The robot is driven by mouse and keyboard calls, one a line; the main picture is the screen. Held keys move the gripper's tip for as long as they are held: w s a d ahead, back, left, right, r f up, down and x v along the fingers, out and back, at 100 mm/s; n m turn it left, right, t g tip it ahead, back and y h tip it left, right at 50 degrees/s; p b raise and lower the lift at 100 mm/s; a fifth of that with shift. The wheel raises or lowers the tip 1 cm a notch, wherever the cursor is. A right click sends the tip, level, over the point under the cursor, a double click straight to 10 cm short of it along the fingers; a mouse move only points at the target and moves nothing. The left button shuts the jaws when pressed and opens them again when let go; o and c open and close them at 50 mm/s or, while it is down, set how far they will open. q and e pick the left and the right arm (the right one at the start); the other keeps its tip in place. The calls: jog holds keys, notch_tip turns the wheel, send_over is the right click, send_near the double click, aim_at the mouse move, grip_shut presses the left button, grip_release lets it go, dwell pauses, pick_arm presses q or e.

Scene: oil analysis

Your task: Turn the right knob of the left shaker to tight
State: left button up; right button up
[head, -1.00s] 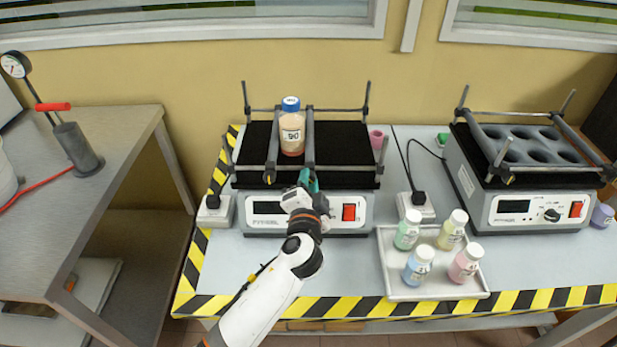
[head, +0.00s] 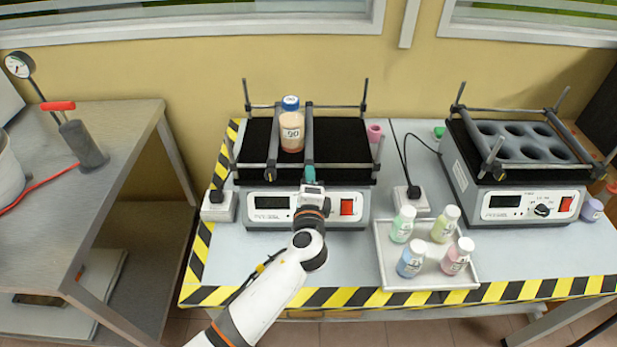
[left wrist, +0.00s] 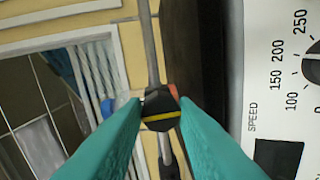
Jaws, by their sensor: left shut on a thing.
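The left shaker (head: 340,140) has a black top with two clamp bars. A bottle (head: 291,132) with a blue cap and pale orange contents stands between the bars. The left knob (head: 271,175) shows at the front end of the left bar. My left gripper (head: 310,174) is at the front end of the right bar and hides the right knob in the head view. In the left wrist view the right knob (left wrist: 161,112), black with a yellow line, sits between the teal fingertips, which are shut on it. My right gripper is not in view.
A white tray (head: 432,284) with several small bottles stands to the right in front. A second shaker (head: 475,172) stands at the right. A power plug block (head: 411,203) is beside the left shaker. The table front left of the tray is clear, apart from my arm.

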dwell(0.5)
pick_arm(q)
jog(key=o, duration=1)
jog(key=s+r+b, duration=0.1)
jog(key=s, duration=1.1)
jog(key=shift+b, duration=0.4)
